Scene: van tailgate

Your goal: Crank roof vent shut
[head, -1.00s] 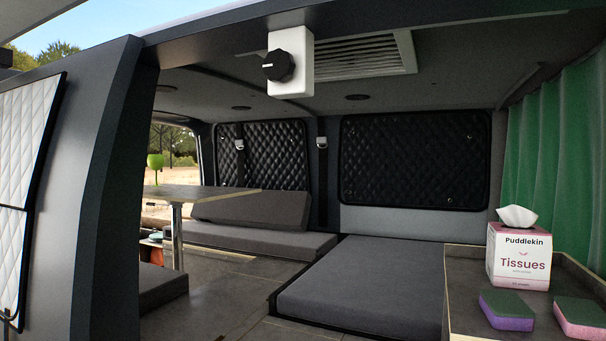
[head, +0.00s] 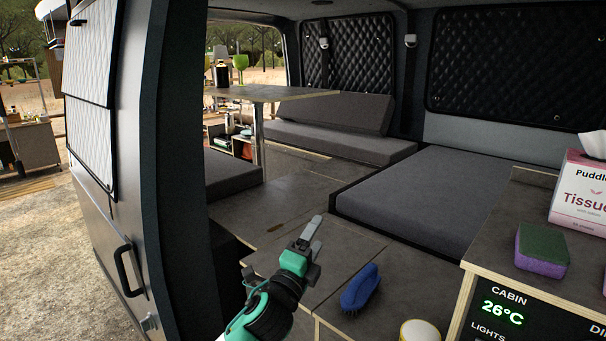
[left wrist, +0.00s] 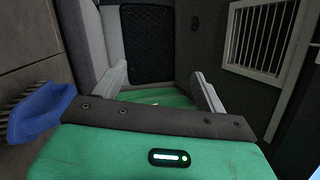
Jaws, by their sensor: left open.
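The roof vent's slatted grille (left wrist: 262,38) shows at the upper right of the left wrist view, in a pale frame. The white housing with the black crank knob is out of view in both current frames. My left gripper (head: 311,236) is at the lower middle of the head view, over the van floor by the tailgate. In the left wrist view its two grey fingers (left wrist: 160,88) stand wide apart, with nothing between them. It is apart from the vent. My right gripper is not in view.
A blue brush (head: 361,288) lies on the low surface right of my left gripper. The right counter holds a sponge (head: 542,250) and a tissue box (head: 580,192). A table (head: 270,93) stands behind, left of the grey cushions (head: 415,205). The van's side pillar (head: 165,170) rises at left.

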